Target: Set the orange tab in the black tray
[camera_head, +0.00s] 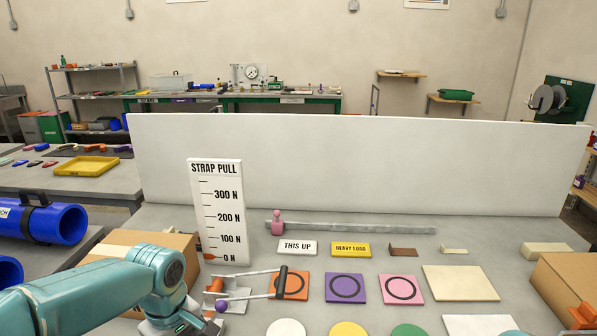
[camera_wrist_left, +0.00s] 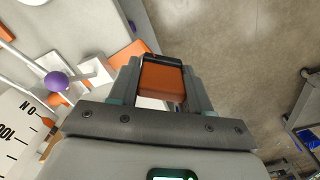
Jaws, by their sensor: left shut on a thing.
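My left gripper (camera_wrist_left: 160,85) is shut on an orange block-like piece, the orange tab (camera_wrist_left: 162,80), with a dark strip along its far edge. In the head view my left arm comes in at the lower left, and its fingers and the held tab cannot be clearly made out. I cannot pick out a black tray in either view. My right gripper is not in view.
A rod device with a purple ball (camera_head: 222,306) and black handle (camera_head: 283,281) lies by the strap pull board (camera_head: 217,212). Orange (camera_head: 296,286), purple (camera_head: 345,288) and pink (camera_head: 402,290) squares lie to its right. Cardboard boxes (camera_head: 130,240) flank the worktop; a white panel (camera_head: 350,165) stands behind.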

